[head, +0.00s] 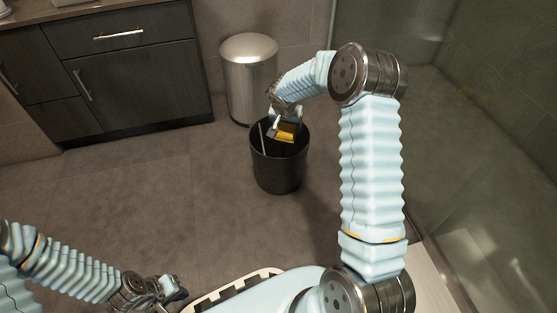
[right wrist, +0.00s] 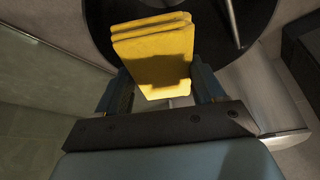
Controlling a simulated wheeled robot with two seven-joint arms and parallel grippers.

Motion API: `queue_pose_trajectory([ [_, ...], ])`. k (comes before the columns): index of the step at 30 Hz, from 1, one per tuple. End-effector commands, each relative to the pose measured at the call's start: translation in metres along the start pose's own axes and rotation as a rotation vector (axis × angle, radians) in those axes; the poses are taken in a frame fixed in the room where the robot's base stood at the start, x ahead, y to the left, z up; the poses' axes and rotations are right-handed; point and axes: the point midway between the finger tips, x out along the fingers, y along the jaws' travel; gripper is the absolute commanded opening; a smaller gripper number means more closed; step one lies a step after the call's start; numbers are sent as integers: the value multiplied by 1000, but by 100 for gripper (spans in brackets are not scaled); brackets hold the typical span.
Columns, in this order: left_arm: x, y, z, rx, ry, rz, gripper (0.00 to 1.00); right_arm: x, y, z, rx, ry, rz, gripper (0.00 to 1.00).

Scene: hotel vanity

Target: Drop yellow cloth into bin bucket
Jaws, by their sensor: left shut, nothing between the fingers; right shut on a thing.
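The yellow cloth (head: 286,138) is folded into a thick pad. My right gripper (head: 284,124) is shut on it and holds it over the opening of the black bin bucket (head: 277,173). In the right wrist view the cloth (right wrist: 154,50) sits between the two fingers of the gripper (right wrist: 160,88), with the dark round bin (right wrist: 103,22) behind it. The cloth hides part of the bin's inside. My left gripper (head: 174,291) is shut and empty at the lower left, well away from the bin.
A metal cylinder bin (head: 249,78) stands just behind the bucket. A dark vanity cabinet (head: 140,85) is at the upper left, and a glass panel (head: 470,130) is at the right. A thin light rod (head: 263,140) shows in the bucket. The floor left of the bucket is clear.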

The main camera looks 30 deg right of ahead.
Motion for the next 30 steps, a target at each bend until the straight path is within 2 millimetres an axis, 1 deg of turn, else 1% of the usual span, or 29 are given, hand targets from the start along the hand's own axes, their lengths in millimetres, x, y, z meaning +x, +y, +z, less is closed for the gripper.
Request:
queue_pose_trajectory([
  [1, 7, -3, 0, 0, 1, 0, 0, 10, 0, 5, -1, -2, 0, 40],
  [6, 14, -5, 0, -1, 3, 0, 0, 25, -1, 11, -2, 0, -1, 40],
  [15, 13, -5, 0, -1, 4, 0, 0, 27, -1, 12, -2, 0, -1, 40],
  [16, 13, -5, 0, -1, 4, 0, 0, 27, -1, 12, -2, 0, -1, 73],
  [21, 13, -5, 0, -1, 4, 0, 0, 27, -1, 11, -2, 0, -1, 98],
  [30, 13, -5, 0, -1, 4, 0, 0, 25, -1, 11, -3, 0, -1, 98],
])
